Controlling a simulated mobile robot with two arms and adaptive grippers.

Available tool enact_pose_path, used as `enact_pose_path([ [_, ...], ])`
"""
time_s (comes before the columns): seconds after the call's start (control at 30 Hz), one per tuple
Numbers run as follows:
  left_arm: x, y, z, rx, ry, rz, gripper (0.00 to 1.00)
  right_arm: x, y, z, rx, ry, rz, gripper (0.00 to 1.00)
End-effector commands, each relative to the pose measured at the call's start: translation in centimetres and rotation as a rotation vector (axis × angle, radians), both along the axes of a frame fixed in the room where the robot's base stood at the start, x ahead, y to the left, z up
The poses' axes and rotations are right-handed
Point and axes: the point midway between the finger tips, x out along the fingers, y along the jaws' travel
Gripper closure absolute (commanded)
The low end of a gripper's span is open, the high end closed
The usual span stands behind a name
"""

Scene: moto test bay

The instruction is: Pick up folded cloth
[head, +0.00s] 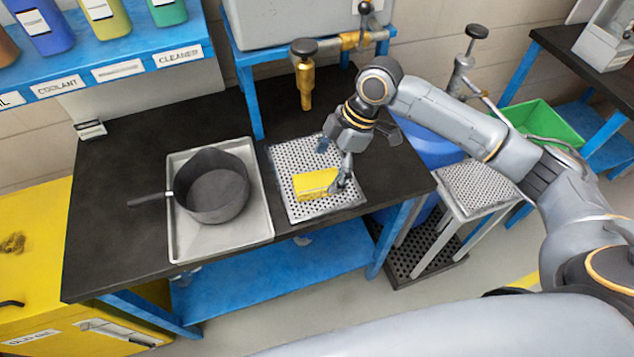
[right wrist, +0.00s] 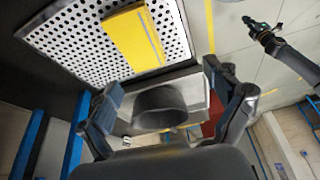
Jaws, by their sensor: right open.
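The folded cloth (head: 313,184) is a yellow, block-shaped bundle. It lies on a perforated metal tray (head: 287,158) on the black bench. In the right wrist view the cloth (right wrist: 133,38) is at the top, with a pale stripe along one side, on the white perforated surface (right wrist: 75,45). My right gripper (head: 335,168) is above the tray, close beside the cloth's right end. In the right wrist view its two fingers (right wrist: 160,85) are spread, with no cloth between them. Whether a finger touches the cloth I cannot tell.
A dark pot (head: 212,187) stands on a metal tray (head: 182,245) left of the cloth. A blue drum (head: 425,150) and green bin (head: 545,122) stand to the right. Bare bench (head: 115,220) shows at left.

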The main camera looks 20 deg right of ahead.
Motion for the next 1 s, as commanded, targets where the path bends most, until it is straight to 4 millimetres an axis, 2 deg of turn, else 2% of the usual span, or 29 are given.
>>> enact_pose_path([
  [0.03, -0.1, 0.1, 0.0, 0.001, 0.001, 0.000, 1.00, 1.1, -1.4, 1.4, -0.005, -0.005, 0.002, 0.09],
  [0.1, -0.1, 0.1, 0.0, 0.001, 0.002, 0.000, 1.00, 2.0, -2.6, 2.7, 0.001, -0.003, 0.008, 0.09],
  [0.2, -0.2, 0.3, 0.0, 0.004, 0.003, 0.000, 1.00, 2.6, -3.6, 4.0, 0.010, -0.001, 0.013, 0.09],
  [0.3, -0.3, 0.4, 0.1, 0.005, 0.005, 0.000, 1.00, 2.9, -3.9, 4.2, 0.017, 0.001, 0.014, 0.09],
  [0.37, -0.4, 0.5, 0.3, 0.007, 0.007, 0.001, 1.00, 2.9, -3.7, 3.7, 0.018, 0.003, 0.016, 0.09],
  [0.7, -0.5, 0.7, 1.6, 0.009, 0.008, 0.003, 1.00, 3.0, -1.2, -2.0, 0.019, 0.003, 0.014, 0.09],
  [0.87, -0.5, 0.7, 1.8, 0.009, 0.008, 0.003, 1.00, 3.1, -0.8, -3.2, 0.019, 0.001, 0.014, 0.09],
  [1.0, -0.4, 0.7, 2.7, 0.009, 0.007, 0.003, 1.00, 3.0, -0.4, -4.3, 0.017, 0.003, 0.014, 0.09],
])
